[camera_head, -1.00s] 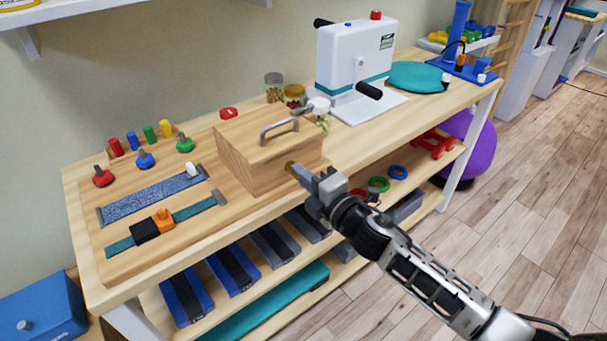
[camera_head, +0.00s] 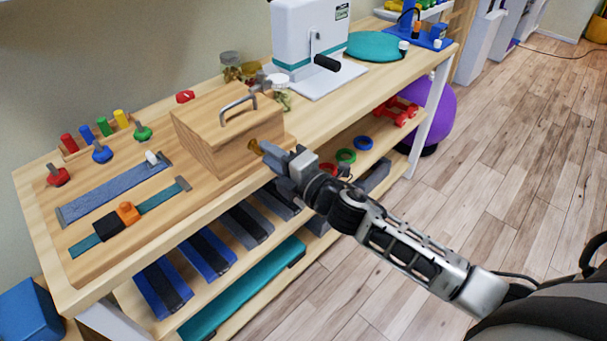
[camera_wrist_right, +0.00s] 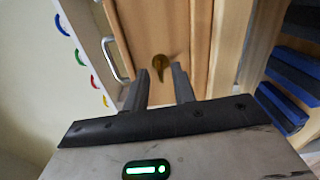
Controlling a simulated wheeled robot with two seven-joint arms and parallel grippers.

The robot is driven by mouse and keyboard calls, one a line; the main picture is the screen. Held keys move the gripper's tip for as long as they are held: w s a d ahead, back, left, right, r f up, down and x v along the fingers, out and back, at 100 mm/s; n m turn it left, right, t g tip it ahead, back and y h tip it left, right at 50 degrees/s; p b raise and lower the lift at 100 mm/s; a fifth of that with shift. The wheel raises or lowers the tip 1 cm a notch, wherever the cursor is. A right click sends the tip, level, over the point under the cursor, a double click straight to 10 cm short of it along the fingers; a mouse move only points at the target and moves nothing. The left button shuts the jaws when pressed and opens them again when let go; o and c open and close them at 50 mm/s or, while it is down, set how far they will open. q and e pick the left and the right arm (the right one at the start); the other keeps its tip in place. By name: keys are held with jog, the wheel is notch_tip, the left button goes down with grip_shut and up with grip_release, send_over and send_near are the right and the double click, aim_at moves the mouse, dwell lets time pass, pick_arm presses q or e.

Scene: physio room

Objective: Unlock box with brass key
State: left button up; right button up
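The wooden box (camera_head: 205,125) with a grey metal handle stands on the workbench. A brass piece (camera_head: 254,145), the key or its lock plate, is on the box's front face; in the right wrist view this brass piece (camera_wrist_right: 158,65) appears between the fingertips. My right gripper (camera_head: 265,149) is right in front of it. In the wrist view its two fingers (camera_wrist_right: 159,80) stand apart, with a gap on each side of the brass piece. Whether the key is in the lock is too small to tell. My left gripper is not in view.
The strap board (camera_head: 115,195) lies left of the box, with coloured pegs (camera_head: 100,127) behind. Glass jars (camera_head: 232,66) and a white machine (camera_head: 308,35) stand behind and right.

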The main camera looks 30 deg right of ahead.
pick_arm(q)
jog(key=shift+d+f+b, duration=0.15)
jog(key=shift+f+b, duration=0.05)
jog(key=shift+b, duration=0.75)
pick_arm(e)
jog(key=v, duration=1.4)
jog(key=shift+s, duration=0.15)
jog(key=shift+d+r, duration=0.1)
pick_arm(q)
jog(key=shift+p, duration=0.4)
pick_arm(e)
jog(key=s+a+f+m+g+h, duration=0.1)
jog(key=s+a+f+m+g, duration=0.2)
jog(key=f+m, duration=0.4)
jog(key=s+a+f+m+g+h, duration=0.1)
jog(key=s+a+f+m+g, duration=0.2)
jog(key=m, duration=1)
jog(key=s+a+f, duration=0.2)
jog(key=s+f, duration=0.1)
jog(key=f, duration=0.1)
jog(key=shift+m+h, duration=0.4)
